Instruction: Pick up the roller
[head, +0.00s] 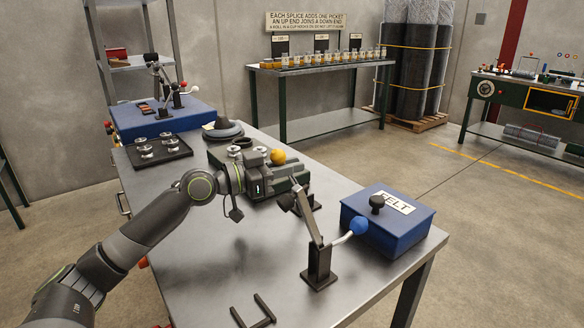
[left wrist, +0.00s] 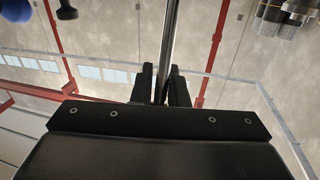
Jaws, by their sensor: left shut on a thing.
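My left gripper (head: 296,182) is over the middle of the metal bench, its arm coming in from the lower left. In the left wrist view its two dark fingers (left wrist: 160,86) are closed on a slim grey metal rod (left wrist: 169,40), which runs up out of the picture. I cannot tell whether this rod is the roller or part of a larger thing. Several silver spool-like pieces (head: 146,152) sit on a black tray. My right gripper is not in view.
A lever with a blue ball (head: 358,225) stands on the bench (head: 215,285) beside a blue FELT box (head: 398,238). An orange ball (head: 278,157) shows behind the gripper. A blue case (head: 150,122) stands at the far end. The near left bench top is mostly clear.

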